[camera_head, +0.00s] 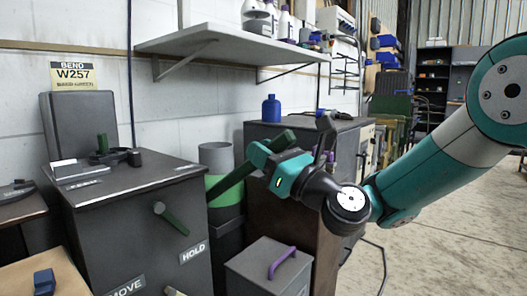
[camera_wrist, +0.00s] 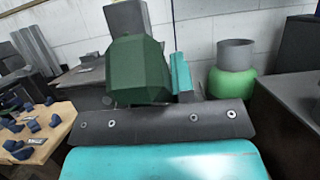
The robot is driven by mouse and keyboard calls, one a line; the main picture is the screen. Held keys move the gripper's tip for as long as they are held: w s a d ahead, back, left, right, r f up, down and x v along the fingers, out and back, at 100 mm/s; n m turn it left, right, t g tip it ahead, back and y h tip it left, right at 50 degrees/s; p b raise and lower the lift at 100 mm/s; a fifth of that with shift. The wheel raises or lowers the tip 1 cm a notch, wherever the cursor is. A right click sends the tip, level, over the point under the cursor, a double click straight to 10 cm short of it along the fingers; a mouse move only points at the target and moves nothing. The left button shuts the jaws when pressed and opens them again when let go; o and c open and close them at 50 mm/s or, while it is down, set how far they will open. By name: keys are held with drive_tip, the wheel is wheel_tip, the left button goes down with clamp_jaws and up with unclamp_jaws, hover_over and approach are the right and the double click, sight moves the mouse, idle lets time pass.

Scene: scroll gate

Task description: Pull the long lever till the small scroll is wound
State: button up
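A dark green long lever (camera_head: 232,183) slants up to the right from beside the dark cabinet (camera_head: 135,235). My gripper (camera_head: 262,154) is at its upper part, and a teal finger crosses in front of the lever. In the wrist view the lever's blunt end (camera_wrist: 138,70) fills the middle, close to the camera, with one teal finger (camera_wrist: 181,75) just right of it. The other finger is hidden, so I cannot tell whether the grip is closed. A shorter green lever (camera_head: 172,219) sticks out of the cabinet front near the HOLD label. I cannot identify the small scroll.
A small green upright post (camera_head: 102,143) and black parts stand on the cabinet top. A grey box with a purple handle (camera_head: 282,262) stands low in front. A grey and green bin (camera_head: 217,175) is behind the lever. A wall shelf (camera_head: 230,45) hangs above. Open floor lies right.

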clamp_jaws()
drive_tip(key=shift+w+a+r+p, duration=0.1)
drive_tip(key=shift+r+p, duration=0.2)
drive_tip(key=shift+p, duration=0.6)
